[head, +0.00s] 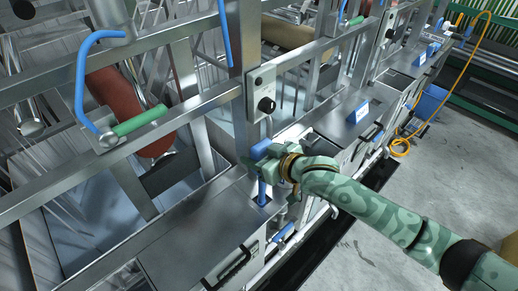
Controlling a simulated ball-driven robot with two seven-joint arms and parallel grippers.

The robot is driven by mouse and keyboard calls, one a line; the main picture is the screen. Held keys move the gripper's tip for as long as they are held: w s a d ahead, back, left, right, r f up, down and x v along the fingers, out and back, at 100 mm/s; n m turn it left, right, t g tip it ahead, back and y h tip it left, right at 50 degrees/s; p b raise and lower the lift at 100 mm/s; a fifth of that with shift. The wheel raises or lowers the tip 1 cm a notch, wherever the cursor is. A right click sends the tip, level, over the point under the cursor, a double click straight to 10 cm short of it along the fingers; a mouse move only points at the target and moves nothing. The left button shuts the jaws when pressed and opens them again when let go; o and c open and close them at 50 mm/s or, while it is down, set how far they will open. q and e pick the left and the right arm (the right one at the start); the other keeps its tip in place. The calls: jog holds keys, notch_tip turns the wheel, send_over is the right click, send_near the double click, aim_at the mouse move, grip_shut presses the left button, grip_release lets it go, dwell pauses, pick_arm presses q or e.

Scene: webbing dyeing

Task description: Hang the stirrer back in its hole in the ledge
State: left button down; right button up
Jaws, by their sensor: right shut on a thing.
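The jaws and wrist hide part of the stirrer. The hole in the ledge cannot be made out, and I cannot tell whether the stirrer's lower end is in it. My left gripper is not in view.
A steel frame post and rails rise just behind the gripper, with a control box with a black knob (266,104). The floor at right is open, with an orange hose (402,146).

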aim_at(264, 191)
notch_tip(264, 191, down, 15)
jog(key=b, duration=0.8)
jog(key=o, duration=1.4)
jog(key=shift+o, duration=0.2)
jog(key=p+v, duration=0.2)
jog(key=v, duration=1.4)
jog(key=shift+s+r, duration=0.1)
jog(key=shift+r, duration=0.05)
